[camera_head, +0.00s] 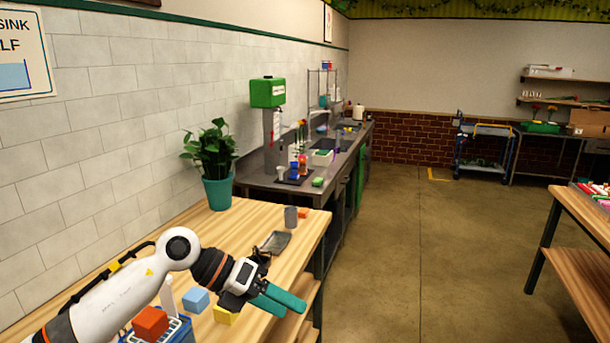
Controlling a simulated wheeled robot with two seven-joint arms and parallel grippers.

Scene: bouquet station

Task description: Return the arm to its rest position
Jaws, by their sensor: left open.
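My left arm comes in from the lower left and reaches over the wooden table (255,222). My left gripper (284,302) has teal fingers and points to the right, past the table's right edge. It is open, and I see nothing between its fingers. The right gripper is not in view.
Near my arm are a red block (151,323), a blue block (196,299), a yellow block (226,315) and a blue basket (178,333). A grey tray (275,242), a grey cylinder (291,217) and a potted plant (216,165) stand farther back. Open floor (420,260) lies right.

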